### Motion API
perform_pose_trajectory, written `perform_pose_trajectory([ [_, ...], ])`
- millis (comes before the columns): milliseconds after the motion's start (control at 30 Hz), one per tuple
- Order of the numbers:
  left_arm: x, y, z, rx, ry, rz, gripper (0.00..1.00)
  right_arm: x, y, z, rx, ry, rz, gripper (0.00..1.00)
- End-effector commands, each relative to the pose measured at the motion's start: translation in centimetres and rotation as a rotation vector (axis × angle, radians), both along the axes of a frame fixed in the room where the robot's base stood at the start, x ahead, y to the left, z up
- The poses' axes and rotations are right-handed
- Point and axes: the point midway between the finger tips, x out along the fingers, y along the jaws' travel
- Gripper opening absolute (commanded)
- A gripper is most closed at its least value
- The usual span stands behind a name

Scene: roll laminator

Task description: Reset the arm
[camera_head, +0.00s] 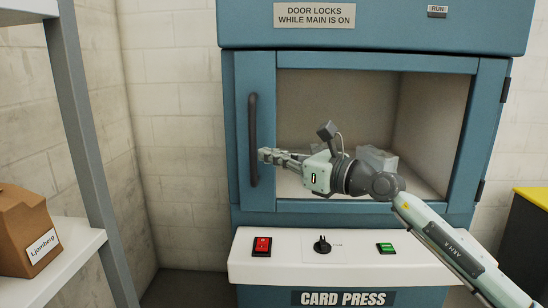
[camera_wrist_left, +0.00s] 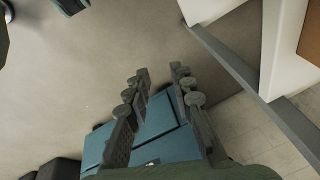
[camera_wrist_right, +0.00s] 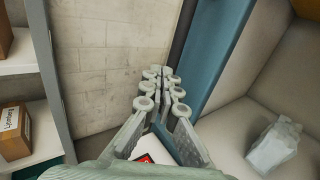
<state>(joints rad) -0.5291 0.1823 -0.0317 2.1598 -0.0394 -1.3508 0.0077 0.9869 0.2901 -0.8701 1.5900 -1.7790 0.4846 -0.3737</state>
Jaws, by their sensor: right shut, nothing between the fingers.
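My right gripper (camera_head: 263,156) is shut and empty, held level in front of the blue card press (camera_head: 370,35). Its tips point left and lie close beside the dark vertical handle (camera_head: 253,140) of the press door (camera_head: 490,110). I cannot tell whether they touch it. The door looks closed, with a wide window. Its fingertips also show close together in the right wrist view (camera_wrist_right: 161,75). My left gripper (camera_wrist_left: 160,75) shows only in the left wrist view, its fingers apart and nothing between them, above the floor.
A white ledge below the door carries a red switch (camera_head: 262,246), a black knob (camera_head: 322,246) and a green button (camera_head: 386,248). A pale translucent object (camera_head: 377,160) lies inside the press. A shelf (camera_head: 60,262) with a cardboard box (camera_head: 22,232) stands at left.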

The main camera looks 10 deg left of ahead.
Motion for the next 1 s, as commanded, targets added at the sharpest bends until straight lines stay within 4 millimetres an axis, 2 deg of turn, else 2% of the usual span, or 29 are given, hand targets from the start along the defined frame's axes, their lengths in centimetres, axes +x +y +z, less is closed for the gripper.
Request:
perform_pose_trajectory([
  [133, 0.0, 0.0, -0.1, 0.0, 0.001, 0.0, 0.23, -0.9, -0.7, 0.2, 0.122, 0.075, 0.006, 0.0],
  [233, 0.0, 0.0, -0.3, -0.002, 0.002, 0.0, 0.23, -1.1, -2.7, 0.7, 0.382, 0.239, -0.015, 0.0],
  [267, 0.1, 0.0, -0.4, -0.002, 0.002, 0.0, 0.23, -0.8, -3.9, 0.7, 0.487, 0.304, -0.032, 0.0],
  [367, 0.1, 0.0, -0.7, -0.003, 0.004, -0.001, 0.23, 0.9, -10.0, -0.9, 0.874, 0.553, -0.136, 0.0],
  [400, 0.1, 0.0, -0.8, -0.005, 0.006, 0.001, 0.23, 1.6, -12.8, -2.2, 1.012, 0.641, -0.189, 0.0],
  [467, 0.1, 0.0, -1.1, -0.005, 0.008, 0.001, 0.23, 2.4, -16.5, -4.7, 1.186, 0.754, -0.271, 0.0],
  [500, 0.1, 0.0, -1.2, -0.005, 0.008, 0.001, 0.23, 2.8, -18.8, -6.6, 1.289, 0.82, -0.327, 0.0],
  [567, 0.1, 0.0, -1.2, -0.006, 0.006, 0.0, 0.23, 2.9, -22.2, -9.9, 1.429, 0.912, -0.415, 0.0],
  [600, 0.2, 0.0, -1.3, -0.007, 0.005, 0.0, 0.23, 2.8, -24.2, -12.2, 1.515, 0.968, -0.476, 0.0],
  [667, 0.2, 0.0, -1.3, -0.008, 0.003, -0.001, 0.23, 2.3, -27.0, -15.7, 1.632, 1.046, -0.567, 0.0],
  [800, 0.1, 0.0, -1.6, -0.008, 0.008, 0.0, 0.23, -0.3, -32.3, -23.9, 1.862, 1.196, -0.785, 0.0],
  [867, 0.0, 0.1, -1.9, -0.009, 0.013, 0.0, 0.23, -2.0, -34.2, -27.2, 1.949, 1.252, -0.883, 0.0],
  [900, -0.1, 0.1, -2.1, -0.008, 0.016, 0.001, 0.23, -3.3, -35.4, -29.6, 2.006, 1.286, -0.953, 0.0],
  [967, -0.1, 0.0, -2.2, -0.01, 0.016, 0.0, 0.23, -5.7, -37.1, -33.0, 2.087, 1.337, -1.061, 0.0],
  [1000, 0.0, 0.0, -2.2, -0.01, 0.014, 0.0, 0.23, -7.4, -38.0, -35.2, 2.139, 1.371, -1.138, 0.0],
])
